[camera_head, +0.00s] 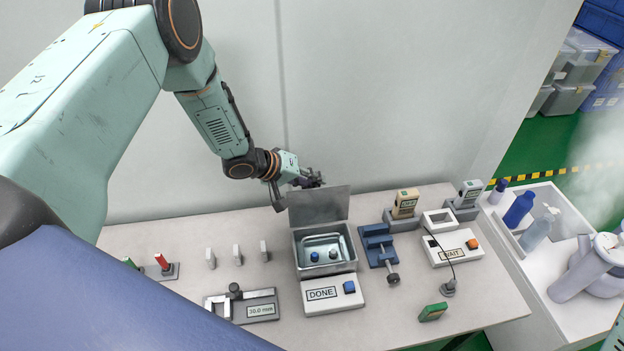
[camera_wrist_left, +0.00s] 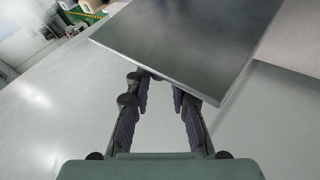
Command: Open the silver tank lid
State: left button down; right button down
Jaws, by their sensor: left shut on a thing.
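The silver tank (camera_head: 325,262) stands on the table, and its inside shows, with a wire frame and small dark and blue items. Its silver lid (camera_head: 319,205) stands raised at the tank's back edge, roughly upright. My left gripper (camera_head: 298,184) is behind the lid's upper left edge, partly hidden by it. My right gripper is not in view.
In front of the tank is a box marked DONE (camera_head: 332,294) with a blue button. A blue vise (camera_head: 378,245), a WAIT box (camera_head: 455,248) and handheld testers (camera_head: 404,204) stand to the right. A caliper-like gauge (camera_head: 262,308) lies front left. A wall is close behind.

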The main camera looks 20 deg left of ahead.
pick_arm(q)
jog(key=shift+a, duration=0.1)
jog(key=c, duration=1.2)
grip_release()
jog(key=shift+a+f, duration=0.1)
jog(key=shift+v, duration=6)
